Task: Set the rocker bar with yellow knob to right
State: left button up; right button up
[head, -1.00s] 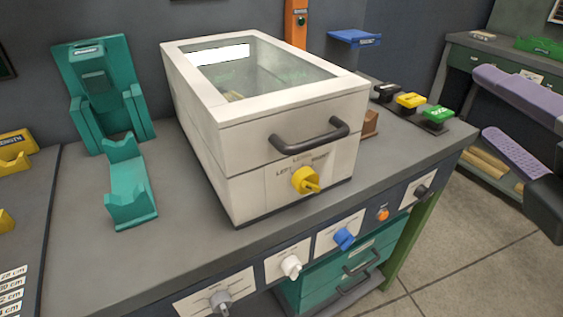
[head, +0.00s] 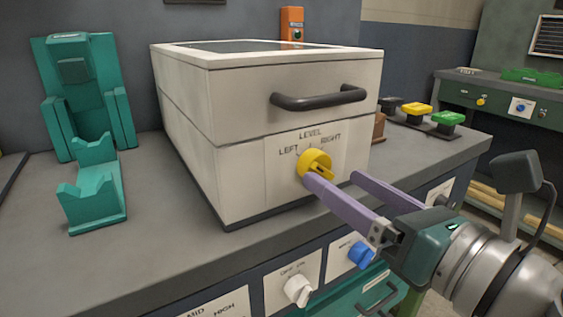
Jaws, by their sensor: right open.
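The yellow knob (head: 314,160) with its raised bar sits on the front of a cream box (head: 190,150), on a plate marked LEFT, LEVEL and RIGHT. The bar looks slanted toward the lower right, but I cannot tell its exact setting. My right gripper (head: 334,179) comes in from the lower right with two purple fingers spread apart and nothing between them. Its left fingertip overlaps the knob's lower edge in the picture; I cannot tell whether it touches. The other fingertip is right of the knob. My left gripper is not in view.
A dark handle (head: 318,99) sticks out above the knob. White (head: 298,290) and blue (head: 361,255) knobs are on the bench front below. A teal stand (head: 88,100) is at left; yellow (head: 417,112) and green (head: 446,120) buttons are at right.

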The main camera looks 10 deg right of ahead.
aim_at(326, 172)
jog(key=shift+x, duration=1.75)
grip_shut()
